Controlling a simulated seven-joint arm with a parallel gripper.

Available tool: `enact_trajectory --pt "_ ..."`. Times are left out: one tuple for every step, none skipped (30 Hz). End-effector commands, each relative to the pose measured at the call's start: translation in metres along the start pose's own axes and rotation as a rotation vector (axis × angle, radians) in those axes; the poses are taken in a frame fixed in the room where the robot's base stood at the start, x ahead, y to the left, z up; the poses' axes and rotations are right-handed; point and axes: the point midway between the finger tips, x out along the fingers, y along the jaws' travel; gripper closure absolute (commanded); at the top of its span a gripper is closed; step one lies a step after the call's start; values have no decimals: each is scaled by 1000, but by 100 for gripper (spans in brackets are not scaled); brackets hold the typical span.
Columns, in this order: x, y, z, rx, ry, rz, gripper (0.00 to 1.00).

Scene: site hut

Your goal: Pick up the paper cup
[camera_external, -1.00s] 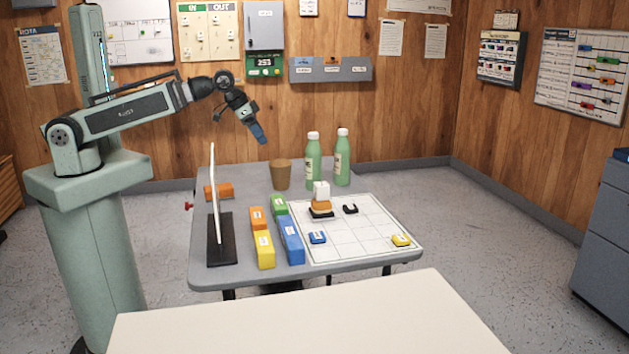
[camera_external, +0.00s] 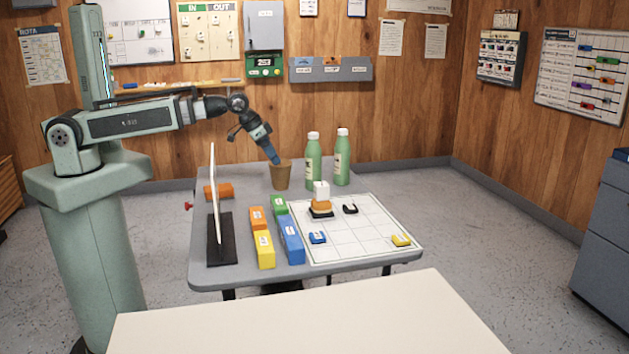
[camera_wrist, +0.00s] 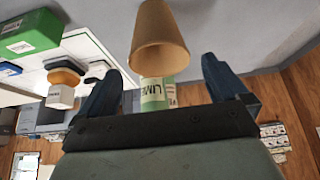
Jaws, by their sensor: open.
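The brown paper cup (camera_external: 281,178) stands upright near the back edge of the grey table (camera_external: 240,265). In the wrist view the cup (camera_wrist: 158,40) shows between and beyond the two blue fingers, with its wide rim facing me. My gripper (camera_external: 273,158) is tilted downward, with its fingertips at the cup's rim in the external view. I cannot tell whether they touch it. In the wrist view my gripper (camera_wrist: 165,80) is open, with nothing held between the fingers.
Two green bottles (camera_external: 313,160) (camera_external: 342,158) stand just right of the cup. A white upright panel (camera_external: 214,195) on a dark base is at left. Coloured blocks (camera_external: 291,240) and a white grid board (camera_external: 340,245) with small pieces lie in front.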

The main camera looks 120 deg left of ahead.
Motion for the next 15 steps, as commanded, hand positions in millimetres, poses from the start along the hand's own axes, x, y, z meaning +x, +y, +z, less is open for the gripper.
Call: enact_trajectory --pt "1 0 0 0 0 0 0" --pt "2 0 0 0 0 0 0" --pt "3 0 0 0 0 0 0" --pt "4 0 0 0 -1 0 0" --pt "5 0 -1 0 -1 0 0" --pt "8 0 -1 0 -1 0 0" --pt "10 0 -1 0 -1 0 0" --pt "12 1 -2 0 -1 0 0" --pt "16 1 -2 0 -1 0 0" --pt "19 1 -3 0 -1 0 0" --pt "23 1 -4 0 -1 0 0" --pt "28 2 -4 0 -2 0 0" --pt "32 2 -4 0 -2 0 0" --pt "35 2 -5 0 -2 0 0" --pt "40 2 -5 0 -1 0 0"
